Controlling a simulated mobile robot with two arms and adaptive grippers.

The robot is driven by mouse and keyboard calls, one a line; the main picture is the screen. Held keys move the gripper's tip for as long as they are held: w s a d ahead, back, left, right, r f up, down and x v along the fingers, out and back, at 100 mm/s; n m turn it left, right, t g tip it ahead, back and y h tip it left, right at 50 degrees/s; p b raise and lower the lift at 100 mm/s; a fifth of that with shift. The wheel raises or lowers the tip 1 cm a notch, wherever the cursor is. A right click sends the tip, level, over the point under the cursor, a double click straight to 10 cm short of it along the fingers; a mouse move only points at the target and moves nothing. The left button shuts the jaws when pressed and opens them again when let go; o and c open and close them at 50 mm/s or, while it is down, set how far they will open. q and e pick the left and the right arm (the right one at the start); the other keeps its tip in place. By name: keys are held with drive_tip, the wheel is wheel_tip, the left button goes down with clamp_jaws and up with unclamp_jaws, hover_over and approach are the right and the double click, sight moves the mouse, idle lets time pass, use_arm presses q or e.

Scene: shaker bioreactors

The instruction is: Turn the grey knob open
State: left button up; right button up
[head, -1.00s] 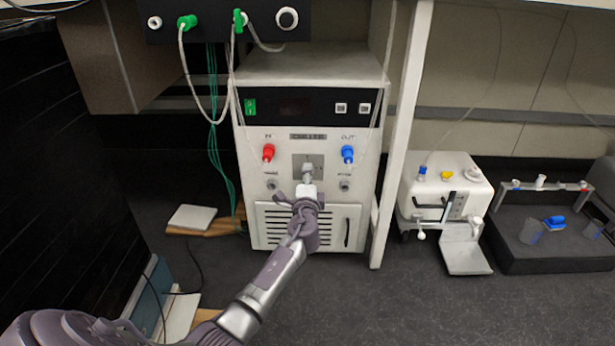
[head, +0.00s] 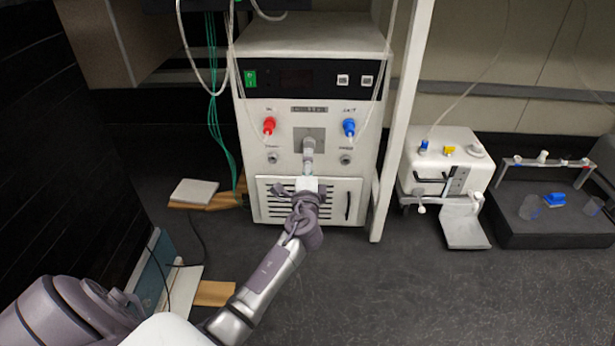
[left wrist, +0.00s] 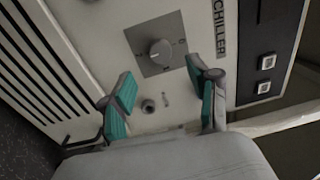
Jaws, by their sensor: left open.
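The grey knob (left wrist: 160,52) is a round dial with a pale pointer on a square grey plate, beside the word CHILLER on the front of the chiller (head: 345,188). In the head view the plate (head: 319,138) shows, but my left gripper covers the knob. My left gripper (head: 309,150) is in front of it. In the left wrist view its two teal-padded fingers (left wrist: 160,72) are spread wide and empty. The knob appears between and beyond the fingertips, with a visible gap and no contact. My right gripper is not in view.
A red fitting (head: 269,126) and a blue fitting (head: 349,128) sit either side of the plate, with thin hoses nearby. A white post (head: 393,150) stands right of the chiller. A white device (head: 450,165) and a dark tray (head: 545,235) are farther right.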

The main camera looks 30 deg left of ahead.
use_arm(q)
drive_tip(key=v, duration=0.5)
drive_tip(key=shift+s+d, duration=0.1)
idle(0.3)
